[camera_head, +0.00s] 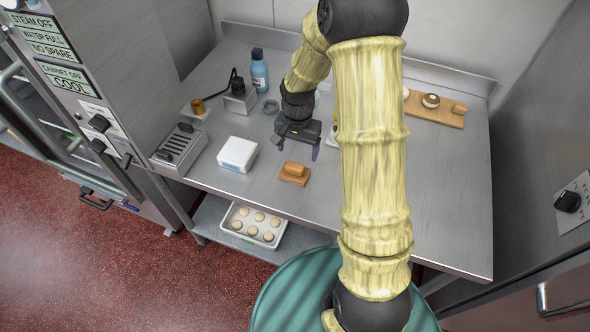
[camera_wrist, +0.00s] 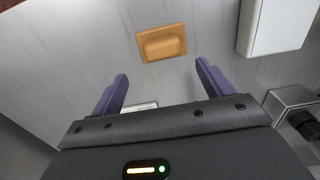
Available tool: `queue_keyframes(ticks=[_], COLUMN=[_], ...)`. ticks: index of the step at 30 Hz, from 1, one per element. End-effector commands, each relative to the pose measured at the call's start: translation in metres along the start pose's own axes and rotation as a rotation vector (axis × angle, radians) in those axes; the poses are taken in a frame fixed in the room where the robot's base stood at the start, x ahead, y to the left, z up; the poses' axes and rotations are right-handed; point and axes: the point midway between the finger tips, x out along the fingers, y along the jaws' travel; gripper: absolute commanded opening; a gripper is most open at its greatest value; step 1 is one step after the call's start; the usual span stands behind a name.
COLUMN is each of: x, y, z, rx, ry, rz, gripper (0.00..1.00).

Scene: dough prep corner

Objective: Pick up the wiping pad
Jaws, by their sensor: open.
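The wiping pad (camera_head: 294,174) appears to be the small orange-brown block with a raised grip, lying flat on the steel table near its front edge. In the wrist view the pad (camera_wrist: 162,44) lies just beyond the fingertips, roughly centred between them. My gripper (camera_head: 297,147) hangs above the table a little behind the pad, apart from it. In the wrist view my gripper (camera_wrist: 161,71) has its two purple fingers spread wide with nothing held between them.
A white box (camera_head: 237,154) stands left of the pad. A wooden board (camera_head: 436,110) lies back right. A dough tray (camera_head: 235,238) sits on the shelf below.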

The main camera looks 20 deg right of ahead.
Motion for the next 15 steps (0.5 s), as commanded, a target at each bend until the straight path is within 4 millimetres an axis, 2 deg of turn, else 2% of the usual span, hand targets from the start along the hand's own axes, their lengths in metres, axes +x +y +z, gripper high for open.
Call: queue_keyframes(ticks=[3, 6, 15], x=[0.017, 0.025, 0.027], y=[0.000, 0.000, 0.000], z=[0.001, 0.000, 0.000], rx=[-0.001, 0.000, 0.000], ry=[-0.003, 0.000, 0.000], rz=[0.002, 0.000, 0.000], gripper=[0.80, 0.80, 0.80])
